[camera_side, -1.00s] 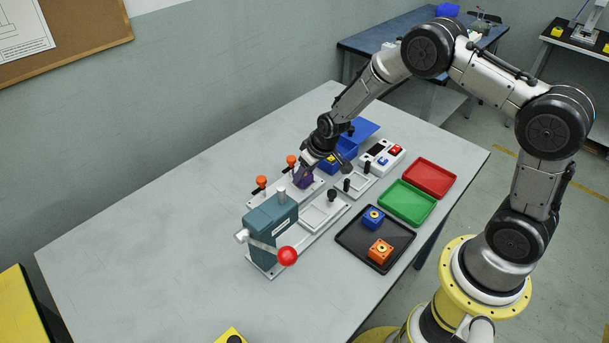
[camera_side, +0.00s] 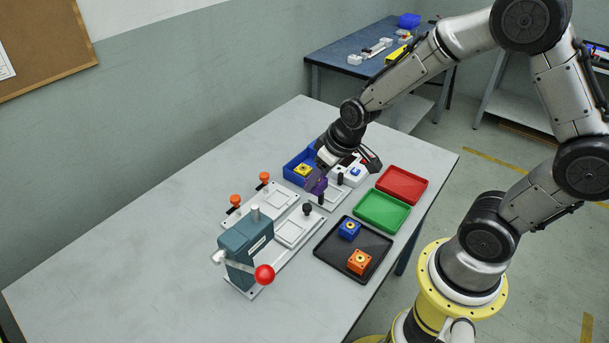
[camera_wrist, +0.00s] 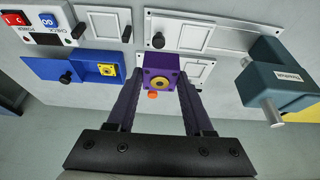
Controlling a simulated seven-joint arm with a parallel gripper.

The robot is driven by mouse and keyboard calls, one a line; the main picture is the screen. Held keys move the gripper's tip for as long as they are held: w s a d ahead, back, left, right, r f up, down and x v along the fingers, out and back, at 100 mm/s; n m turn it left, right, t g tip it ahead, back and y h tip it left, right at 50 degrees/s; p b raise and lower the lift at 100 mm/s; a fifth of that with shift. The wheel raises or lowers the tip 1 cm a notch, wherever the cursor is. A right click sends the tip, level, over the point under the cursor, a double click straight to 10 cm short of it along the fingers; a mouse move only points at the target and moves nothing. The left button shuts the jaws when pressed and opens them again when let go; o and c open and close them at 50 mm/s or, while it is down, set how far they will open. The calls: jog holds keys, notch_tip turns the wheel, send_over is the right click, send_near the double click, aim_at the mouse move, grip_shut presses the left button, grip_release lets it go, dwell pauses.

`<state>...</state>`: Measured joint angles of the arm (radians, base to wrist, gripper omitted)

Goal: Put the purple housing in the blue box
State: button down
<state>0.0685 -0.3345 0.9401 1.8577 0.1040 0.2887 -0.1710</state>
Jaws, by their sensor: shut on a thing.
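My gripper (camera_side: 318,178) is shut on the purple housing (camera_side: 316,186) and holds it above the fixtures. In the wrist view the purple housing (camera_wrist: 161,66) sits between the two fingers (camera_wrist: 160,84), its round yellow-ringed face toward the camera. The blue box (camera_side: 291,163) is just behind and left of the gripper in the side view, partly hidden by it. A yellow housing (camera_side: 303,170) is inside the box. In the wrist view the blue box (camera_wrist: 50,70) lies left of the purple housing, apart from it.
A fixture plate with orange-knobbed clamps (camera_side: 235,200) and a teal press with a red-ball lever (camera_side: 245,248) stand at front left. A black tray (camera_side: 340,268) holds a blue housing (camera_side: 349,230) and an orange housing (camera_side: 359,262). Green (camera_side: 383,211) and red (camera_side: 402,185) trays are empty.

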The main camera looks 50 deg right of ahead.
jog(key=shift+s+r, duration=0.2)
jog(key=shift+s, duration=0.15)
jog(key=shift+s+m+h, duration=0.25)
jog(key=shift+m+h, duration=0.05)
jog(key=shift+m, duration=0.4)
jog(key=shift+w+r+m+h, duration=0.2)
jog(key=shift+r+m+h, duration=0.1)
jog(key=shift+m, duration=0.5)
jog(key=w+d+f+m+g+h, duration=0.2)
jog(key=w+d+m+g+h, duration=0.15)
jog(key=w+d+m, duration=1.15)
jog(key=shift+g, duration=0.45)
jog(key=shift+w+a+f+x, duration=0.1)
jog(key=shift+a+x, duration=0.1)
jog(key=shift+x, duration=1.65)
jog(key=shift+w+a+f+x, duration=0.15)
jog(key=shift+a+x, duration=0.1)
jog(key=shift+x, duration=1.6)
jog(key=shift+w+a+f+x, duration=0.1)
jog(key=shift+a+x, duration=0.1)
jog(key=shift+x, duration=1.65)
jog(key=shift+f, duration=0.65)
